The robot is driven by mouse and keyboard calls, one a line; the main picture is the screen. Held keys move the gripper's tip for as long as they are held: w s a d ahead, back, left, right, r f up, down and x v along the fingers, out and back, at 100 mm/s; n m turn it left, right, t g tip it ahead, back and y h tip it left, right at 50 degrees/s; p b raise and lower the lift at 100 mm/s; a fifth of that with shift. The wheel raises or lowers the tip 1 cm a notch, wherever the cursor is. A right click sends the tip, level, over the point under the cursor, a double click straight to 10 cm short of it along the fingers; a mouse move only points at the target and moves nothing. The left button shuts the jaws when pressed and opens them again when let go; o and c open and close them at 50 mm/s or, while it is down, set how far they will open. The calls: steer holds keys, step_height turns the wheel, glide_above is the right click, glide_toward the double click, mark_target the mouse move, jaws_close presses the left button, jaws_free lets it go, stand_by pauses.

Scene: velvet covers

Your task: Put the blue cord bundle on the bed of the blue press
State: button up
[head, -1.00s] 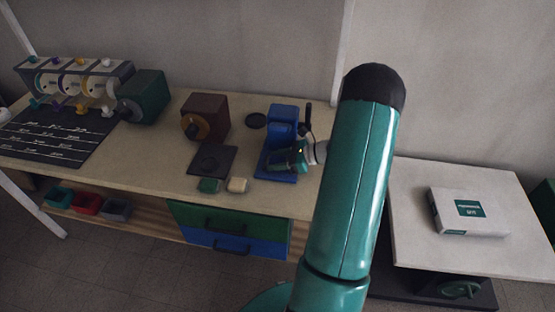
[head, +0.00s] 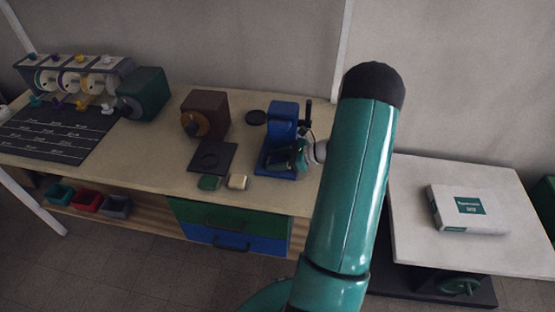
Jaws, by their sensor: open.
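The blue press (head: 283,117) stands upright at the right end of the long workbench, with a blue base and a dark lever at its right. My gripper (head: 280,160) is at the front of the press, low over its bed, and covers much of it. It is open; its fingers are small and dark here. I cannot pick out the blue cord bundle; the bed under my gripper is partly hidden. Whether my gripper touches the press, I cannot tell.
A dark plate (head: 212,156), a green block (head: 209,182) and a beige block (head: 237,182) lie left of the press. A brown machine (head: 206,112) stands behind them. A white box (head: 468,208) lies on the right-hand table (head: 420,177). My arm hides the bench's right end.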

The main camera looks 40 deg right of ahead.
steer(key=shift+w+d+r, duration=0.15)
steer(key=shift+d+r, duration=0.05)
steer(key=shift+d, duration=0.1)
steer(key=shift+r, duration=0.3)
steer(key=v, duration=1.1)
steer(key=shift+s+r, duration=0.25)
steer(key=shift+r, duration=0.05)
steer(key=shift+s+r, duration=0.1)
steer(key=shift+s, duration=0.1)
